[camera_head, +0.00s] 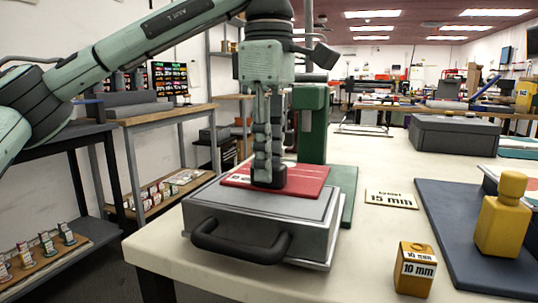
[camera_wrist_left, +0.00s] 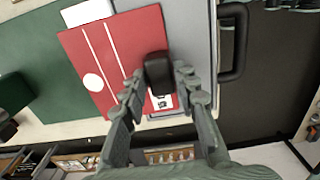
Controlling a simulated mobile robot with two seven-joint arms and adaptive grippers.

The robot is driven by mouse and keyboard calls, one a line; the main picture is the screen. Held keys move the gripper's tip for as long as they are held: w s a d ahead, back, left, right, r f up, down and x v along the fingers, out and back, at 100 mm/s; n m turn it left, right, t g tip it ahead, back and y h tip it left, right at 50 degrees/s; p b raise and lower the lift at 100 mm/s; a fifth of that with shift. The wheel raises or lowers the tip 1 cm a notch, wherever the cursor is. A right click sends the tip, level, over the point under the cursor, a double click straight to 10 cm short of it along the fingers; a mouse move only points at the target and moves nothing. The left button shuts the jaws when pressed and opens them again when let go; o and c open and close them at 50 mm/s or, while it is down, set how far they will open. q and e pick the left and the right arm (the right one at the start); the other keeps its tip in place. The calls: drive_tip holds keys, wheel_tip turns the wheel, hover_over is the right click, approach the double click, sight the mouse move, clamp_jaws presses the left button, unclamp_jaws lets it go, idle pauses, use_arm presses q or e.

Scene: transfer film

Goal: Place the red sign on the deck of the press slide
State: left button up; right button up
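The red sign (camera_head: 300,181), a flat panel with white lines, a white disc and a black grip block (camera_wrist_left: 158,73), lies over the grey deck of the press slide (camera_head: 262,203). It sits slightly turned to the slide's edge in the wrist view (camera_wrist_left: 98,65). Whether it rests flat on the deck or is held just above it, I cannot tell. My left gripper (camera_head: 266,172) points straight down with its fingertips (camera_wrist_left: 160,80) closed on both sides of the black block. The slide has a black handle (camera_head: 240,245) at its front. My right gripper is out of view.
A green press column (camera_head: 313,125) stands behind the slide. A "15 mm" card (camera_head: 391,199) lies to the right. A "10 mm" block (camera_head: 415,269) is near the front edge, beside a dark mat (camera_head: 450,225) with a yellow bottle-shaped piece (camera_head: 502,215). A grey case (camera_head: 453,136) stands further back.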

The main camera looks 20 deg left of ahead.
use_arm(q)
drive_tip(key=shift+o, duration=1.2)
drive_tip(key=shift+r, duration=0.15)
wheel_tip(320, 180, up, 12)
drive_tip(key=p, duration=0.4)
drive_tip(key=shift+p, duration=0.35)
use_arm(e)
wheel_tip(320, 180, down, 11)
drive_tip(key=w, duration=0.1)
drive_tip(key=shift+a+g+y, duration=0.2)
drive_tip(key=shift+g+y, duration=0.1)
use_arm(q)
drive_tip(key=shift+c, duration=0.4)
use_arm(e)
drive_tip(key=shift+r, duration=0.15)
